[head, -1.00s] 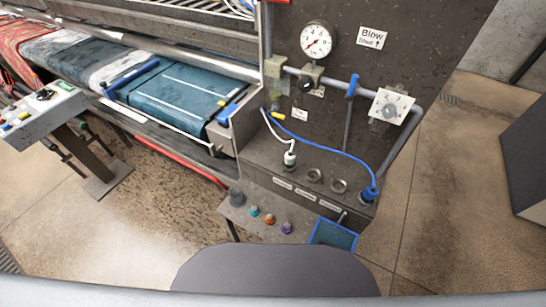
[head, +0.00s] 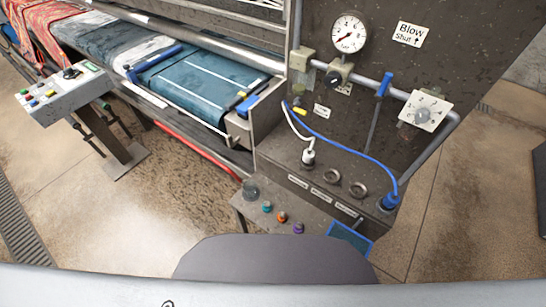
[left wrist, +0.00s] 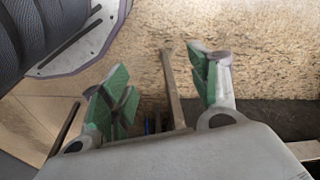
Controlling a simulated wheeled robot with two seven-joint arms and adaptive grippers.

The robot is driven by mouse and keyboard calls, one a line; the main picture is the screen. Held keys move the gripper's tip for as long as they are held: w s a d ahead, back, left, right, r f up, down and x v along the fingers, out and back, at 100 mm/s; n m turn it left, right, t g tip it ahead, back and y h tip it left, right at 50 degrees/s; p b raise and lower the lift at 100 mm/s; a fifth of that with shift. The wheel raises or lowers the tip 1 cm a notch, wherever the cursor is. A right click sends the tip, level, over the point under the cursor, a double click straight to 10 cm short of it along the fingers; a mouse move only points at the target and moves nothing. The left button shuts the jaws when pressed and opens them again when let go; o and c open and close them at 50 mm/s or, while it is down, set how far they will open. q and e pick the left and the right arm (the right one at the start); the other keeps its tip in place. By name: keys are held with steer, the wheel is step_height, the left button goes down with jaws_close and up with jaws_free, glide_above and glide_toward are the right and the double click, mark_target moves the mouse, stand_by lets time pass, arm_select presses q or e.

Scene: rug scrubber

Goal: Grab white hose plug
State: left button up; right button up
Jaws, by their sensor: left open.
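The white hose plug (head: 308,157) stands upright in a socket on the ledge of the dark machine panel in the head view. A white hose (head: 291,121) runs from it up to the panel's left side. A blue plug (head: 391,201) with a blue hose sits at the ledge's right end. Two empty ring sockets lie between them. My left gripper (left wrist: 160,95) shows only in the left wrist view, open, with green finger pads apart and no plug between them. My right gripper is not in view.
A small shelf below the ledge carries several coloured knobs (head: 282,217) and a blue-rimmed tray (head: 350,238). A control box (head: 66,91) on a post stands at left, beside the rug conveyor (head: 190,85). Open floor (head: 110,215) lies at lower left.

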arm_select(q)
steer(key=w+d+r+t+b, duration=0.15)
steer(key=w+r, duration=0.25)
steer(key=r, duration=0.5)
steer(key=w+d+r+h, duration=0.15)
steer(key=w+r, duration=0.25)
steer(key=r, duration=0.5)
steer(key=w+d+r+t+y+b, duration=0.15)
steer(key=w+r, duration=0.25)
steer(key=r, duration=0.5)
steer(key=w+d+r+m+t+h, duration=0.35)
steer(key=w+d+r, duration=0.25)
steer(key=d+r, duration=0.45)
steer(key=m+h, duration=0.3)
steer(key=h, duration=0.3)
glide_toward(308, 151)
steer(key=s+a, duration=0.1)
steer(key=s, duration=0.2)
steer(key=shift+w+a+r+t, duration=0.2)
steer(key=shift+w+r+t, duration=0.05)
steer(key=shift+r+t, duration=0.2)
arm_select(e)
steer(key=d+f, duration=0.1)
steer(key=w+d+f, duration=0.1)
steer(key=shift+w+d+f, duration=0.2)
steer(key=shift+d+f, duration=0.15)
arm_select(q)
steer(key=shift+f, duration=0.1)
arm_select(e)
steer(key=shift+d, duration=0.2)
